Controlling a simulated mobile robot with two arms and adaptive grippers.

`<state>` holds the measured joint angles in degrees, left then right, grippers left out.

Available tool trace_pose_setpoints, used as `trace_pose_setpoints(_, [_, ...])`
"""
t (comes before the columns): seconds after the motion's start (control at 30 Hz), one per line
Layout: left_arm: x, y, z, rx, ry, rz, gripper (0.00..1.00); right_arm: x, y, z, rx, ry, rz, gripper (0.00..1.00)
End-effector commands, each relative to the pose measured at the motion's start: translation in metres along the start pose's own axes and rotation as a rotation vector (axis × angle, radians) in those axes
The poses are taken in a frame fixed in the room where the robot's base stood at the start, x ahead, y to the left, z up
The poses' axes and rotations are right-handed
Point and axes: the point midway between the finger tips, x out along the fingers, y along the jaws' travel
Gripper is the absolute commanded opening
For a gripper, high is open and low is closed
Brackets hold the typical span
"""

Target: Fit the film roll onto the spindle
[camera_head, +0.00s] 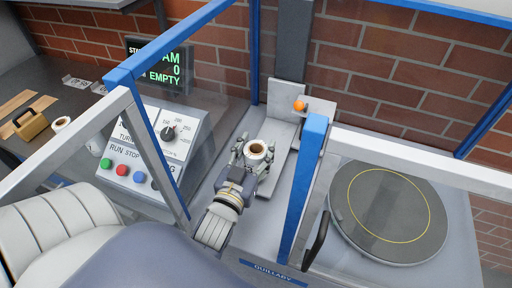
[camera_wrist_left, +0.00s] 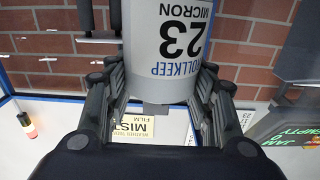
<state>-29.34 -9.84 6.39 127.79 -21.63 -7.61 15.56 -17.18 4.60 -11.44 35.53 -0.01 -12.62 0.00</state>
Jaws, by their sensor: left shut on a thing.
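The film roll (camera_head: 257,150), white with a brown core, is held between the fingers of my left gripper (camera_head: 250,152) in the head view. It stands about upright, with its open top end showing. In the left wrist view the film roll (camera_wrist_left: 176,45) fills the space between the fingers, printed "23 MICRON". The grey metal holder (camera_head: 286,100), with an orange knob (camera_head: 299,105), is just behind the roll. I cannot make out the spindle; the roll and gripper may hide it. My right gripper is not in view.
A blue and white frame with clear panels surrounds the work area; its blue post (camera_head: 303,190) stands close right of my left arm. A round turntable (camera_head: 388,212) is at right. The control box (camera_head: 155,150) is at left.

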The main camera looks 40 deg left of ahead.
Motion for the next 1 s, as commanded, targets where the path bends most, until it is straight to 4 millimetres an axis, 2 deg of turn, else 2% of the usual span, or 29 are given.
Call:
trace_pose_setpoints(0.5, [0.000, 0.001, 0.021, -0.015, 0.001, -0.008, 0.19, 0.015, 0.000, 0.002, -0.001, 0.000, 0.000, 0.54])
trace_pose_setpoints(0.87, [0.000, 0.001, 0.022, -0.015, 0.002, -0.008, 0.19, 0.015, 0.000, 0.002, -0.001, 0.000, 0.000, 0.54])
trace_pose_setpoints(0.9, [0.000, 0.001, 0.022, -0.015, 0.002, -0.008, 0.52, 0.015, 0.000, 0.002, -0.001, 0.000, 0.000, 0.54])
trace_pose_setpoints(1.0, [0.000, 0.001, 0.022, -0.015, 0.002, -0.008, 0.73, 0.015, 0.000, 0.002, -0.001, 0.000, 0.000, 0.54])
